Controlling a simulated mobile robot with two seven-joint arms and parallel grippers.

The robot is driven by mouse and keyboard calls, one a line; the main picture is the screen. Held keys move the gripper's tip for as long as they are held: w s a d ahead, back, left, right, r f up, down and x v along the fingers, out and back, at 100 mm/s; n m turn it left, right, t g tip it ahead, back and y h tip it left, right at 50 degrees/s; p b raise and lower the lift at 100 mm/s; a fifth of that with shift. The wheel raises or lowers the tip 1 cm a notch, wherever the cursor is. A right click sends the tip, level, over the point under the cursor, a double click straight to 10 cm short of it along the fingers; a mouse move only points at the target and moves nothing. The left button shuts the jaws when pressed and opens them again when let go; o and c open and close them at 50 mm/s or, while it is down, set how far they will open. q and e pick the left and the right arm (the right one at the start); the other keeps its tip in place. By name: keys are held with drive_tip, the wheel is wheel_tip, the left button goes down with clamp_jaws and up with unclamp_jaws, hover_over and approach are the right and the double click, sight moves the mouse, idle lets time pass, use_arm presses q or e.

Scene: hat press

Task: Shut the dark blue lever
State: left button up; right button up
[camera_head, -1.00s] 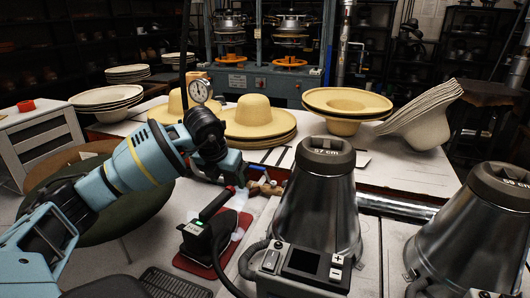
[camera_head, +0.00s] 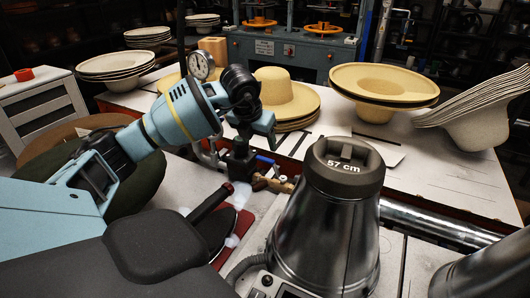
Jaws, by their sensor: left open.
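The dark blue lever (camera_head: 265,159) is a small blue piece on a brass valve (camera_head: 273,183), between the work table and the metal cone. My left arm comes in from the left, and its dark gripper (camera_head: 243,160) points down just left of the lever and valve. The gripper is open, but its fingertips are small and dark. I cannot tell whether they touch the lever. The gripper and pipework partly hide the lever's surroundings. My right gripper is not in view.
A metal cone marked 57 cm (camera_head: 327,225) stands close on the right of the valve. An iron (camera_head: 215,220) rests on a red pad to the left. A round gauge (camera_head: 201,66) and straw hats (camera_head: 284,98) are behind. The white table (camera_head: 435,175) has free room at right.

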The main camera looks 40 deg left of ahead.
sight(265, 159)
use_arm(q)
drive_tip(key=x, duration=0.6)
drive_tip(key=shift+w+f, duration=0.15)
drive_tip(key=shift+f, duration=0.25)
drive_tip(key=shift+w+a+f, duration=0.1)
drive_tip(key=shift+w+f, duration=0.05)
drive_tip(key=shift+f, duration=0.2)
drive_tip(key=c, duration=1)
drive_tip(key=shift+c, duration=0.6)
